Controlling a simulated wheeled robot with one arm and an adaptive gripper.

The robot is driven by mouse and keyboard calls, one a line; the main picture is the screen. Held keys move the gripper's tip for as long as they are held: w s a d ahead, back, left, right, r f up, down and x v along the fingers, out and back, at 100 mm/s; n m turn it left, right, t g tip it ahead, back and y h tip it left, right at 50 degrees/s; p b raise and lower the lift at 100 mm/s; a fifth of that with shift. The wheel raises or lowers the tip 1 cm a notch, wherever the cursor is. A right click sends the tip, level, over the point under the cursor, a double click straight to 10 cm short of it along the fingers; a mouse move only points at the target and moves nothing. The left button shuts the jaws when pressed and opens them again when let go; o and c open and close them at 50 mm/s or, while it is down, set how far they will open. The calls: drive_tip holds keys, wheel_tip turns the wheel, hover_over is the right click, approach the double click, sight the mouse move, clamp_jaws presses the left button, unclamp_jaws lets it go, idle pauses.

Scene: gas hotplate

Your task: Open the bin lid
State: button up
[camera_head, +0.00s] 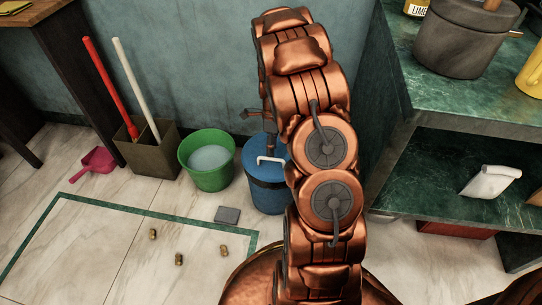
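The blue bin (264,197) stands on the floor against the wall, just right of the green bucket. Its blue lid (258,152) looks shut, with a white bent handle (271,160) on top. My copper arm crosses in front and hides the bin's right side. Part of my gripper (262,117) shows as small dark pieces left of the arm, above and behind the lid in the picture. It appears apart from the handle. Most of the gripper is hidden by the arm, so its opening cannot be made out.
The green bucket (207,174) stands close beside the bin. A brown box (150,158) holds red and white poles. A flat grey piece (227,215) and several small brown objects (152,234) lie on the floor. A green shelf unit (440,92) stands at right.

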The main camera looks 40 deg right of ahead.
drive_tip(key=shift+s+a+f+b, duration=0.1)
drive_tip(key=shift+f+b, duration=0.1)
drive_tip(key=shift+f, duration=0.7)
drive_tip(key=shift+s+a+f+b, duration=0.1)
drive_tip(key=shift+f+b, duration=0.05)
drive_tip(key=shift+f, duration=0.7)
drive_tip(key=shift+c, duration=0.3)
clamp_jaws()
